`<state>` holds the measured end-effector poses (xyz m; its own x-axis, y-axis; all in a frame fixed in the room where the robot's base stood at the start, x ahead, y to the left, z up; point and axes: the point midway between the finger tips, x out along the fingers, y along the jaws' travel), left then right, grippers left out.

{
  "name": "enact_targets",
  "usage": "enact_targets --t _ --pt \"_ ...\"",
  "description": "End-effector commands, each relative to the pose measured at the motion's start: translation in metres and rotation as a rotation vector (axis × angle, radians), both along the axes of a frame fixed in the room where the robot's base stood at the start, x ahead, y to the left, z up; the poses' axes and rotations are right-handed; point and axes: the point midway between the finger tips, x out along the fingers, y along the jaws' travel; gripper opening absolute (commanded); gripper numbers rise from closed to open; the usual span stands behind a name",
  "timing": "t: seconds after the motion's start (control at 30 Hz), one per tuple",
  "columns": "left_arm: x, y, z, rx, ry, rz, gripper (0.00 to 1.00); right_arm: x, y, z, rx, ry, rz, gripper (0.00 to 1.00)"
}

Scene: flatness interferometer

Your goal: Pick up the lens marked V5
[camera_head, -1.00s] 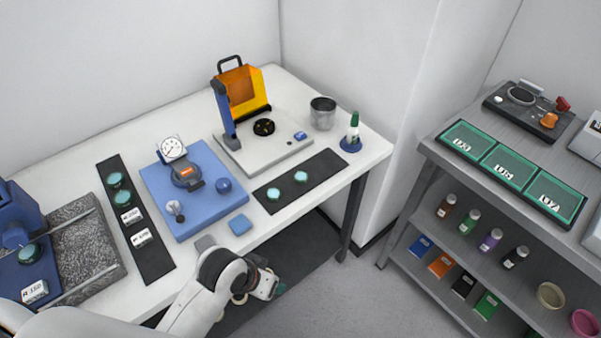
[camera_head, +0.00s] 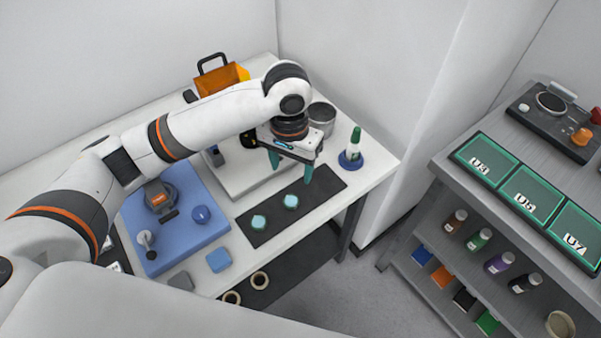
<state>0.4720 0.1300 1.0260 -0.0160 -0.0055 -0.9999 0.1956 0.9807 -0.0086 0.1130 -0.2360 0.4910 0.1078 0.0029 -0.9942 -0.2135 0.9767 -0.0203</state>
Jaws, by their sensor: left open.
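Two small teal lenses lie on the black mat (camera_head: 325,184) near the table's front right edge: a left lens (camera_head: 258,222) and a right lens (camera_head: 291,201). I cannot read a mark on either, so I cannot tell which is V5. My left gripper (camera_head: 291,168) is open and empty, its teal fingertips pointing down above the back part of the mat, behind and above the right lens. It is apart from both lenses. My right gripper is not in view.
A blue plate (camera_head: 185,240) with a gauge stand is left of the mat. On the right shelf unit, green trays (camera_head: 480,160) have labels resembling U3, U5, U7. My arm hides much of the table's back.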

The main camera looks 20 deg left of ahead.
Motion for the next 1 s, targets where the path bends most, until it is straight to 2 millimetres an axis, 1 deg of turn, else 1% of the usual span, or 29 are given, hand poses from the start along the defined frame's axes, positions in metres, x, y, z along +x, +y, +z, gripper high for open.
enact_targets --t 0.03,0.07,0.1,0.17,0.27,0.3,0.4,0.47,0.5,0.57,0.7,0.8,0.9,1.0 --pt "0.001 0.002 -0.001 0.008 0.004 0.006 0.61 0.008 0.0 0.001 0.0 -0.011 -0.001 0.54" --pt "0.001 0.003 -0.003 0.009 0.005 0.009 0.61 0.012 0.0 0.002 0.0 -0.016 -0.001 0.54" --pt "0.001 0.003 -0.008 0.01 0.007 0.01 0.61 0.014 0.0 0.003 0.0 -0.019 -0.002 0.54" --pt "0.0 0.003 -0.018 0.01 0.009 0.01 0.61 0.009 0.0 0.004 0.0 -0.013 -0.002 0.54" --pt "0.0 0.003 -0.036 0.009 0.008 0.009 0.61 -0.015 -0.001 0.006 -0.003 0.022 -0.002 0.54" --pt "0.0 0.003 -0.043 0.009 0.008 0.008 0.61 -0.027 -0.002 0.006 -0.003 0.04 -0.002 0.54" --pt "0.001 0.002 -0.056 0.007 0.005 0.009 0.61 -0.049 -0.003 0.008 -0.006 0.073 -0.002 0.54" --pt "0.001 0.002 -0.062 0.007 0.004 0.008 0.61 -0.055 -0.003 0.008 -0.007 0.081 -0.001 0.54" --pt "0.001 0.002 -0.064 0.006 0.003 0.008 0.61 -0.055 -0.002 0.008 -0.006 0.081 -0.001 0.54" --pt "0.001 0.002 -0.067 0.006 0.003 0.008 0.61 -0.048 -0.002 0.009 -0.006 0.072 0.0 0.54" --pt "0.005 0.003 -0.083 0.008 0.005 0.008 0.61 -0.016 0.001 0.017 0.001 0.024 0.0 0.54" --pt "0.007 0.004 -0.099 0.008 0.005 0.007 0.61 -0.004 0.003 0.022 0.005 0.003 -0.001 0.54" --pt "0.006 0.003 -0.111 0.007 0.004 0.006 0.61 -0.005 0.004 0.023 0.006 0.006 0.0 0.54" --pt "0.006 0.003 -0.117 0.007 0.002 0.005 0.61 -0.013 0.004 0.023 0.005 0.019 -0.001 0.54"
